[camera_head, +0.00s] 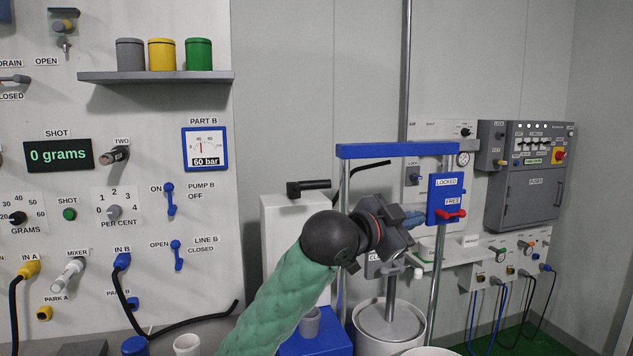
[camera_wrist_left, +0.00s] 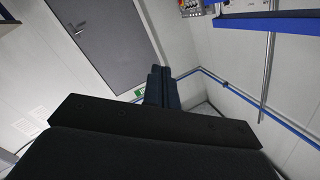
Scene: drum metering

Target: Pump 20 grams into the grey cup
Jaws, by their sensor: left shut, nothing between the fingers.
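My left gripper (camera_head: 415,218) is shut and empty, just left of the blue lock panel (camera_head: 436,187); I cannot tell whether it touches it. In the left wrist view its dark fingers (camera_wrist_left: 157,87) are together. The panel's red lever (camera_head: 451,214) lies by the FREE label. A small grey cup (camera_head: 310,321) stands on a blue block, partly behind my arm. A grey canister (camera_head: 130,54) sits on the shelf. The shot display (camera_head: 59,154) reads 0 grams. The PART B gauge (camera_head: 205,149) reads 60 bar.
A blue frame (camera_head: 398,150) stands over a drum (camera_head: 390,323) with a follower plate. Yellow (camera_head: 161,54) and green (camera_head: 198,54) canisters share the shelf (camera_head: 155,77). A white cup (camera_head: 187,345) is at the bottom edge. Hoses hang along the left wall. A grey cabinet (camera_head: 524,196) is at right.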

